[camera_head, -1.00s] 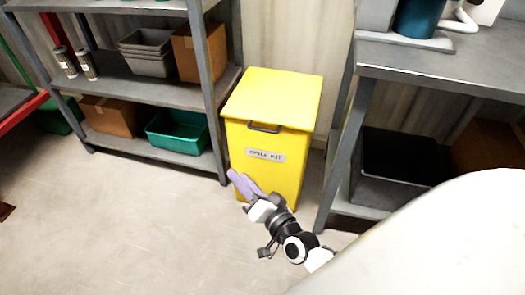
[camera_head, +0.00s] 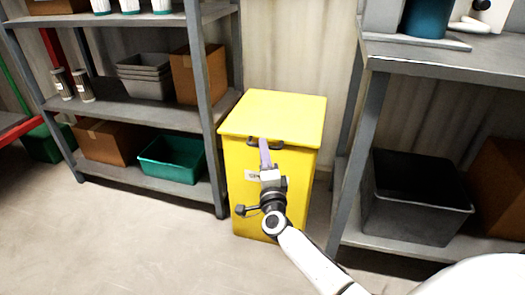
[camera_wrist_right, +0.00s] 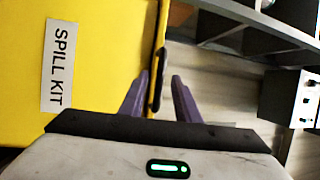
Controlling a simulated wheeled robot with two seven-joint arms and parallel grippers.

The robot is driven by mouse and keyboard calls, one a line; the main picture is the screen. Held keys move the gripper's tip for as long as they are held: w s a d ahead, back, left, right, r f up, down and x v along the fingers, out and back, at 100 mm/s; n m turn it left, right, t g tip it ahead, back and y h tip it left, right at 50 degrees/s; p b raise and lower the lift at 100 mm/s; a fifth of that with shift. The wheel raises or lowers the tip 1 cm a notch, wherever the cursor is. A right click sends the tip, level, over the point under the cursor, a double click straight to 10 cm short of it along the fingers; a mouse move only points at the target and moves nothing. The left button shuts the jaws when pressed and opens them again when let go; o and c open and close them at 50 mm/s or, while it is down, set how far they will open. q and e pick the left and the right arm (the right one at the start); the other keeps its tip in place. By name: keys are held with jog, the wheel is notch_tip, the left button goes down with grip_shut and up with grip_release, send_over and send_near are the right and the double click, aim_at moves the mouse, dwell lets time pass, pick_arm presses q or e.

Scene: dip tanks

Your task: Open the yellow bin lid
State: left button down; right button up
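The yellow bin (camera_head: 240,200) stands on the floor between two shelf units. Its lid (camera_head: 275,115) is down, with a dark handle (camera_head: 290,145) at its front edge. My right gripper (camera_head: 264,142) is raised in front of the bin with its purple fingers at the handle, covering part of the label. In the right wrist view, the fingers (camera_wrist_right: 159,76) are apart, with the dark handle (camera_wrist_right: 157,82) between them. The label (camera_wrist_right: 59,65) reads "SPILL KIT". I cannot tell whether a finger touches the handle. My left gripper is not in view.
A grey shelf unit (camera_head: 130,106) with bins and boxes stands close on the left. A grey bench (camera_head: 450,60) with a dark tub (camera_head: 415,215) below stands on the right. The floor (camera_head: 140,245) in front is clear.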

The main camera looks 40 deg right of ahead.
jog(key=shift+b+x, duration=0.3)
jog(key=shift+x, duration=1)
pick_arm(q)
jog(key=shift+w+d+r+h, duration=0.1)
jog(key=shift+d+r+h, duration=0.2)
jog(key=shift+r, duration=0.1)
